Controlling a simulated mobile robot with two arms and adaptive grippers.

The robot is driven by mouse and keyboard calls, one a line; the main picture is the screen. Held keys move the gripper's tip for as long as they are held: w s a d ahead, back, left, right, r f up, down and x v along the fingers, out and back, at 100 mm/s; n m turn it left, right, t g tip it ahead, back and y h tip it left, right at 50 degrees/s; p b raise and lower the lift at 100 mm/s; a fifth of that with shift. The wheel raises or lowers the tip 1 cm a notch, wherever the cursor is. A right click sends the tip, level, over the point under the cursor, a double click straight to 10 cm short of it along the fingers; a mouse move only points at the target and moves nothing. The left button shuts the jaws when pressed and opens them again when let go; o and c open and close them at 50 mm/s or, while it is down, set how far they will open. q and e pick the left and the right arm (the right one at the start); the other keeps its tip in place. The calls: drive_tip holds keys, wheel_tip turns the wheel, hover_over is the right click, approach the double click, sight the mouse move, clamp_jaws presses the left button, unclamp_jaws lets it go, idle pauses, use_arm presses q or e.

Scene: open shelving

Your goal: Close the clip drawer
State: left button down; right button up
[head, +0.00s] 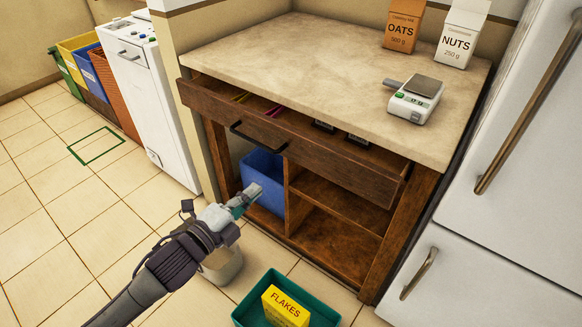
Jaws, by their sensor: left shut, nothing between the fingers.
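The clip drawer (315,154) is a wide dark wooden drawer under the counter top, with a black bar handle (258,138). It stands partly pulled out, and pink, yellow and black items show inside through the gap. My left gripper (254,190) is shut and empty. In the picture it lies below the drawer handle, in front of the blue bin, and appears apart from the drawer. My right gripper is not in view.
A blue bin (262,168) stands in the open shelf below. A teal tray (245,312) with a yellow FLAKES box (285,307) and a pale pot (222,268) are on the floor. A scale (415,104) and OATS (401,27) and NUTS (461,36) boxes stand on the counter. A white fridge (510,170) is at right.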

sight(298, 152)
use_arm(q)
drive_tip(key=x, duration=0.9)
drive_tip(key=b+x, duration=0.1)
drive_tip(key=x, duration=0.4)
drive_tip(key=shift+s+d+r, duration=0.15)
drive_tip(key=shift+d+r, duration=0.05)
drive_tip(key=shift+r, duration=0.1)
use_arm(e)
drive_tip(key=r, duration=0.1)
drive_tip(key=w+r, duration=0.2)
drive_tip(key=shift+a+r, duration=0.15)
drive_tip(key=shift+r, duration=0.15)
use_arm(q)
drive_tip(key=b+x, duration=0.2)
drive_tip(key=x, duration=0.5)
drive_tip(key=shift+w+d, duration=0.25)
drive_tip(key=shift+w, duration=0.05)
drive_tip(key=x, duration=0.2)
drive_tip(key=shift+w+d+r+b, duration=0.1)
drive_tip(key=shift+w+r+b, duration=0.1)
drive_tip(key=shift+w+b, duration=0.1)
drive_tip(key=shift+r, duration=0.2)
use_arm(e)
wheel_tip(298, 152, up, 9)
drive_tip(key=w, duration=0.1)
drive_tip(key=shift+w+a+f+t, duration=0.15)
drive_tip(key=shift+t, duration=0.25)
